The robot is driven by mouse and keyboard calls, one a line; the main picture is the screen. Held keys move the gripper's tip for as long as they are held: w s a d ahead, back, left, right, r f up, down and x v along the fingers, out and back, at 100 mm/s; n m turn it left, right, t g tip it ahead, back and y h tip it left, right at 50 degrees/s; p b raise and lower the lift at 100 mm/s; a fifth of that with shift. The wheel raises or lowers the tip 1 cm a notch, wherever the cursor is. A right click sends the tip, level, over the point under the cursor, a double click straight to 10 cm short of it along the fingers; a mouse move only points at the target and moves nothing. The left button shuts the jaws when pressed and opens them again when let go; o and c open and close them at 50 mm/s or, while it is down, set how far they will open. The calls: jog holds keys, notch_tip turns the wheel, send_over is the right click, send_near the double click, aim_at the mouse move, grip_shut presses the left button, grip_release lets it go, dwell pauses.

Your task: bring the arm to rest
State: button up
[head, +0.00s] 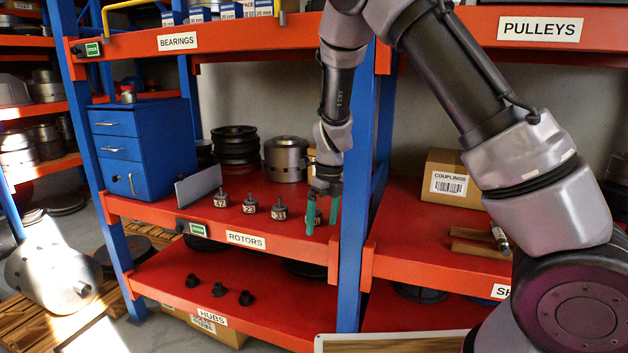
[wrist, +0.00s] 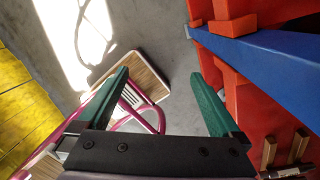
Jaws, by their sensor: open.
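My gripper (head: 323,212) hangs from my arm in front of the rotor shelf, fingers pointing down, in the head view. Its two green fingers are apart. In the wrist view the gripper (wrist: 162,90) is open, with only floor and things far below between the fingers. A row of small numbered rotors (head: 250,204) stands on the shelf marked ROTORS, to the left of the gripper. A further small piece shows partly behind the fingers; I cannot tell whether they touch it.
The blue upright (head: 373,180) stands just right of the gripper. A blue drawer cabinet (head: 143,150) and a grey plate (head: 198,185) are at the left. A couplings box (head: 456,178) is at the right. Small dark hubs (head: 219,289) lie below. Grey floor (wrist: 150,30) shows in the wrist view.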

jog(key=s+d+r+n+t+y, duration=0.1)
jog(key=s+d+r+n+y, duration=0.15)
jog(key=d+r+n, duration=0.65)
jog(key=s+d+r+n+t+y, duration=0.15)
jog(key=s+d+r, duration=0.25)
jog(key=r, duration=0.8)
jog(key=s+d+r+n+t+h, duration=0.1)
jog(key=s+d+r+n+t, duration=0.1)
jog(key=s+d+r+n, duration=0.2)
jog(key=s+d+r+n+t+h, duration=0.2)
jog(key=s+d+r+n, duration=0.3)
jog(key=s+n, duration=0.3)
jog(key=shift+s+d+t, duration=0.3)
jog(key=shift+s+t, duration=0.15)
jog(key=shift+s, duration=0.05)
